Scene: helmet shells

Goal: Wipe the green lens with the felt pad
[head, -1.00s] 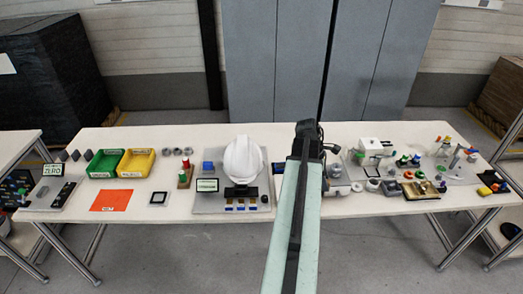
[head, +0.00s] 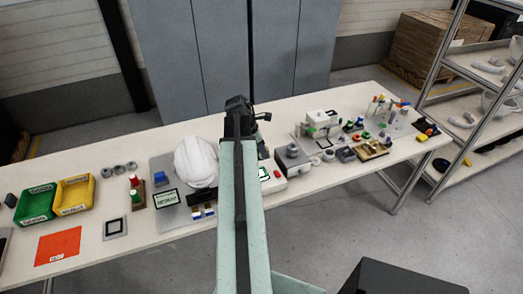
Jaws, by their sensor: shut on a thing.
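My gripper (head: 240,106) is at the far end of my pale green arm, over the table (head: 150,240), just right of the white helmet shell. I see it from behind. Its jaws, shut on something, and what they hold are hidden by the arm. I cannot tell which is the green lens. I cannot make out the felt pad.
The white helmet shell (head: 196,162) sits on a grey board left of my arm. Green (head: 36,205) and yellow (head: 75,196) bins and an orange mat (head: 58,246) are at the left. Shelves (head: 480,90) stand at the right. The table's front strip is mostly clear.

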